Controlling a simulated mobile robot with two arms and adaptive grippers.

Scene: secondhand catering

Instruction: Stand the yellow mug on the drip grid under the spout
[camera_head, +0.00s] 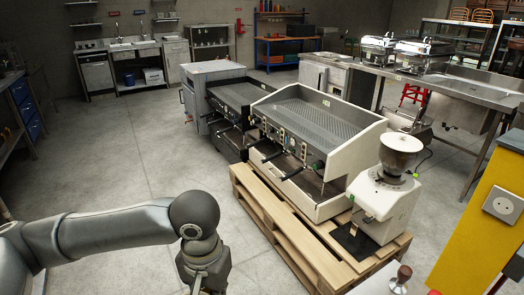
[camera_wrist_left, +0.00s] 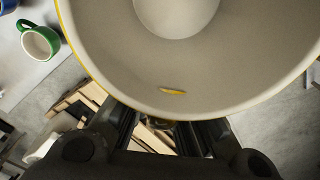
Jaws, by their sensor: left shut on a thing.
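The yellow mug (camera_wrist_left: 185,85) fills the top of the left wrist view. I look into its pale inside, with a thin yellow rim and a chipped-looking yellow mark. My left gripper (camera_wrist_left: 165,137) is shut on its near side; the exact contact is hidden. In the head view my left wrist hangs at the bottom edge, and its fingertips and the mug are out of frame. The white coffee machine (camera_head: 325,125) stands on a wooden pallet to the right of my arm. Its drip grid and spouts are low on the front and too small to tell apart clearly. My right gripper is not in view.
A grinder (camera_head: 388,195) stands on the near end of the pallet (camera_head: 285,222). A tamper-like tool (camera_head: 400,278) stands on a white surface at the bottom. A green mug (camera_wrist_left: 41,42) is on a pale surface. Open floor lies left of the pallet.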

